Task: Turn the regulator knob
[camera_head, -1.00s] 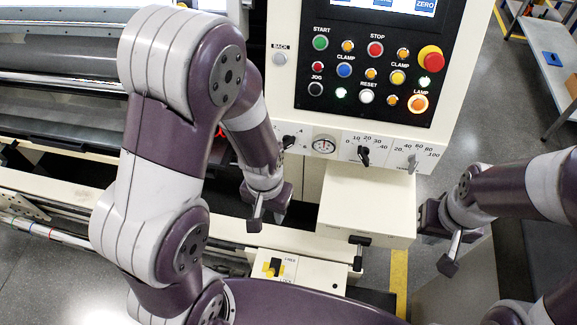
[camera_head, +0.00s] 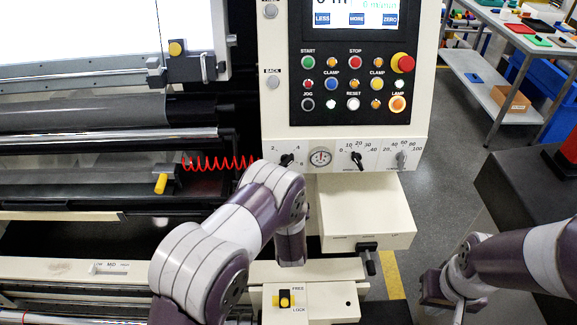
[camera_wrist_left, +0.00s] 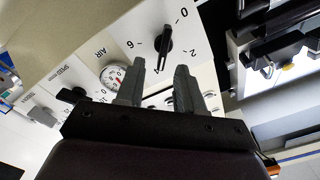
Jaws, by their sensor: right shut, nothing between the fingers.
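The regulator knob (camera_head: 286,160) is a black pointer knob at the left end of the white strip under the control panel. In the left wrist view the knob (camera_wrist_left: 165,42) stands on its numbered scale, just beyond my fingertips. My left gripper (camera_wrist_left: 160,68) is open, with a finger on each side of a gap below the knob. The gap is empty and the fingers look apart from the knob. In the head view my left arm hides this gripper. My right gripper (camera_head: 457,306) is shut and empty at the lower right, away from the panel.
The round air gauge (camera_head: 320,158) sits right of the knob, then a black speed knob (camera_head: 357,159) and a grey knob (camera_head: 401,158). A cream box (camera_head: 365,215) juts out below. A red coiled hose (camera_head: 218,162) hangs at left. The emergency stop (camera_head: 402,63) is above right.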

